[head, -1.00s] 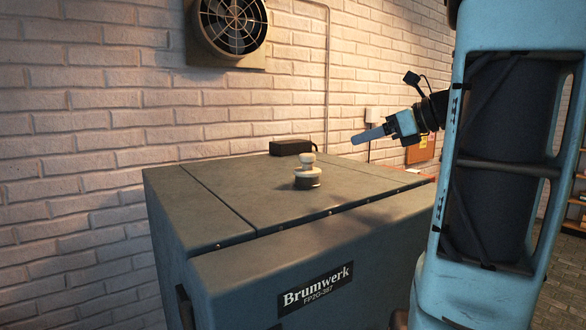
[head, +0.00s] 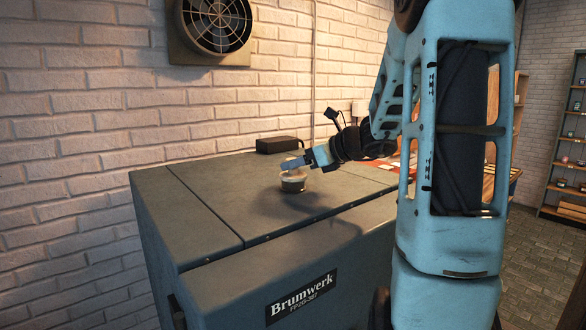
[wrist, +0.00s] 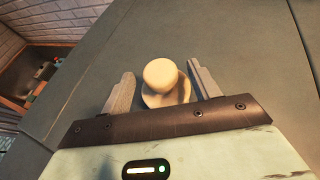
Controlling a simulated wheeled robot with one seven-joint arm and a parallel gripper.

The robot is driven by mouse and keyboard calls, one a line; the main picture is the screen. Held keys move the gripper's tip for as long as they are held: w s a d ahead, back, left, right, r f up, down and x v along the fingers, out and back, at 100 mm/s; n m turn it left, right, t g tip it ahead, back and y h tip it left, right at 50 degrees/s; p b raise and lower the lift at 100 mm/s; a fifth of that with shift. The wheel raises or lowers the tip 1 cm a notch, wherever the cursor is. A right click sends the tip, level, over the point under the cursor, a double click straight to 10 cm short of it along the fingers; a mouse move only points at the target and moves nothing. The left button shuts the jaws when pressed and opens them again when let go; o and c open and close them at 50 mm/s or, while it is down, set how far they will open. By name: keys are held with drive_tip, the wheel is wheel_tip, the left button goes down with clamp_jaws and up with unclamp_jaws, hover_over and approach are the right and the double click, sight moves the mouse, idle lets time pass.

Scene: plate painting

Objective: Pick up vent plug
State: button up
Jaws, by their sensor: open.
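The vent plug is a pale, mushroom-like knob (wrist: 160,72) on a wider round base. In the head view its dark lower collar (head: 293,185) shows on top of the dark grey Brumwerk machine (head: 200,184), with its upper part largely hidden by my gripper (head: 290,163). In the wrist view, my gripper (wrist: 161,88) is open, with one finger on each side of the plug. Gaps show between the fingers and the knob, and no contact is visible.
A small black box (head: 279,144) lies on the machine top behind the plug. A brick wall with a round fan (head: 215,22) stands behind. Shelves (head: 568,150) stand at the far right. The machine top around the plug is otherwise mostly clear.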

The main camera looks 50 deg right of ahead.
drive_tip(key=shift+x, duration=1)
drive_tip(key=c, duration=1.1)
drive_tip(key=shift+r, duration=0.1)
